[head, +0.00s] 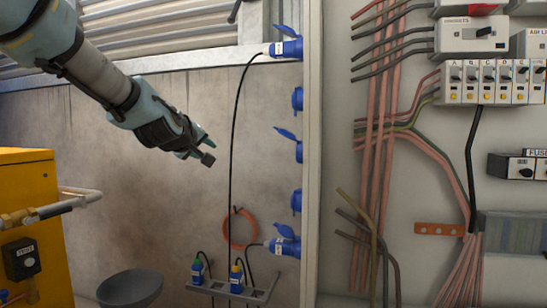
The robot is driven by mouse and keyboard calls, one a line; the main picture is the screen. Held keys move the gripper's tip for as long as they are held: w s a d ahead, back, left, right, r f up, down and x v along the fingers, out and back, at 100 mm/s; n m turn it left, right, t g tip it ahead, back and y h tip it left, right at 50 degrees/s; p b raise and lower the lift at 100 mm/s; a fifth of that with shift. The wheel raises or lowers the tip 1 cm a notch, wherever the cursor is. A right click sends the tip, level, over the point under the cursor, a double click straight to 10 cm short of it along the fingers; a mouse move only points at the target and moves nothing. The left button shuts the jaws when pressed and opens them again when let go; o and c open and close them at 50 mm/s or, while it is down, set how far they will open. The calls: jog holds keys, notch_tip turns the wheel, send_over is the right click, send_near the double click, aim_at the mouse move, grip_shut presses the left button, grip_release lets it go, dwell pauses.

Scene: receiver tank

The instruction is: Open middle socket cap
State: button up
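A column of blue sockets runs down the edge of the pale cabinet. The middle socket (298,152) has its cap (286,134) swung up, sticking out to the left above its mouth. My gripper (206,149) is left of it, clear of the cap, pointing down to the right. Its fingertips look apart, with nothing seen between them. The socket above (297,99) and the one below (296,201) look capped. The top socket (288,46) and bottom socket (287,243) have raised caps and cables plugged in.
A black cable (233,130) hangs from the top plug between my gripper and the sockets. Below are a grey rack (225,290) with plugs, an orange coil (228,238) on the wall and a grey bowl (130,288). A yellow cabinet (30,200) with a pipe stands left.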

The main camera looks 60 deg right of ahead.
aim_at(285, 132)
jog(key=s+d+r+n+g+h+b, duration=0.1)
jog(key=s+d+r+h+b, duration=0.4)
jog(key=s+d, duration=0.6)
jog(key=shift+y, duration=0.5)
jog(key=p+x, duration=0.1)
jog(key=x, duration=0.2)
jog(key=p+x, duration=0.2)
jog(key=x, duration=0.1)
jog(key=p+x, duration=0.1)
jog(key=x, duration=0.2)
jog(key=shift+s+d+r+p, duration=0.15)
jog(key=shift+d+r+p, duration=0.1)
jog(key=shift+r+p, duration=0.15)
grip_shut()
